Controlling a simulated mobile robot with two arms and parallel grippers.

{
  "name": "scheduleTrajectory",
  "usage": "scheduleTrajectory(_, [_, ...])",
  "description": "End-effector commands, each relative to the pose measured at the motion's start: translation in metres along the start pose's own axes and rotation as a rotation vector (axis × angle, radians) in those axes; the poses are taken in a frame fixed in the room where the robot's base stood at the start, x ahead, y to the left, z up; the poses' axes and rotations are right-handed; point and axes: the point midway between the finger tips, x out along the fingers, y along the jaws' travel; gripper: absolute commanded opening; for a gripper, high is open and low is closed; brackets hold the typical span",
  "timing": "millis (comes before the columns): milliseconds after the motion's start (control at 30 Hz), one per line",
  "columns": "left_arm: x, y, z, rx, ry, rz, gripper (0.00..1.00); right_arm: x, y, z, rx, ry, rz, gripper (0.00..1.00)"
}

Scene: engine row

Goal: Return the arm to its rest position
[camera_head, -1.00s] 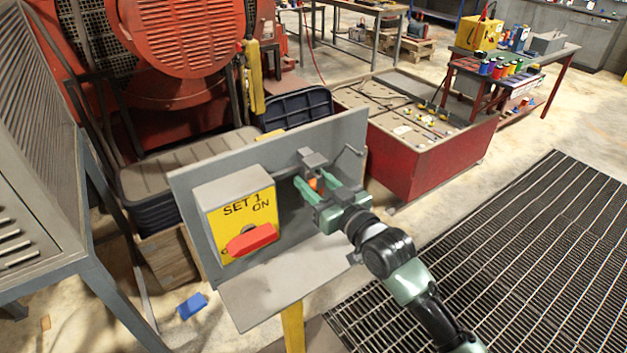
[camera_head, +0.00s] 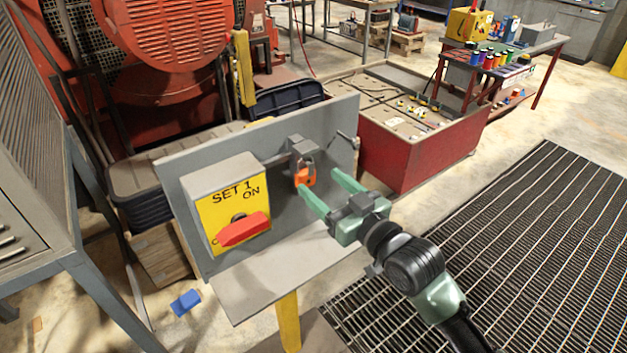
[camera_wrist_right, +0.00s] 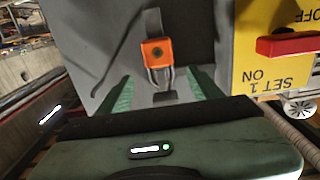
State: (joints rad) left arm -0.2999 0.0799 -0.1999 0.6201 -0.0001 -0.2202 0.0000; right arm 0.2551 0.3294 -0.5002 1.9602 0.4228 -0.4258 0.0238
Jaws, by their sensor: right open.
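My right gripper (camera_head: 331,195) is open in front of the grey panel (camera_head: 334,122). Its two green fingers point at an orange padlock (camera_head: 305,177), which hangs on a grey fitting (camera_head: 303,152) on the panel. In the right wrist view the padlock (camera_wrist_right: 157,54) shows between and beyond the fingers, with its shackle toward the gripper; no finger touches it there. The panel also carries a yellow switch box (camera_head: 231,202) marked SET 1 ON, with a red handle (camera_head: 243,229). My left gripper is not in view.
A grey shelf (camera_head: 270,283) juts out below the panel on a yellow post (camera_head: 288,322). A red bin (camera_head: 412,160) stands behind to the right. A blue block (camera_head: 186,302) lies on the floor at left. The floor grating (camera_head: 540,240) at right is clear.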

Motion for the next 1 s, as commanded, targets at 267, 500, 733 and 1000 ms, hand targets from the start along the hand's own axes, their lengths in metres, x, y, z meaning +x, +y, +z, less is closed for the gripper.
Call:
scheduleTrajectory(267, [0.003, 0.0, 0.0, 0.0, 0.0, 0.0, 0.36, -0.01, 0.0, -0.001, 0.0, 0.0, -0.001, 0.65])
scheduleTrajectory(500, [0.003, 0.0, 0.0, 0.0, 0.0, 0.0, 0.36, -0.009, 0.0, -0.001, 0.0, 0.0, 0.0, 0.65])
scheduleTrajectory(733, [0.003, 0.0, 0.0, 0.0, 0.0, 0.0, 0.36, -0.027, -0.005, 0.032, 0.022, -0.103, 0.028, 0.65])
scheduleTrajectory(1000, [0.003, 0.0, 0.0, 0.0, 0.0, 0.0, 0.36, -0.155, -0.012, 0.162, 0.117, -0.625, 0.202, 0.65])
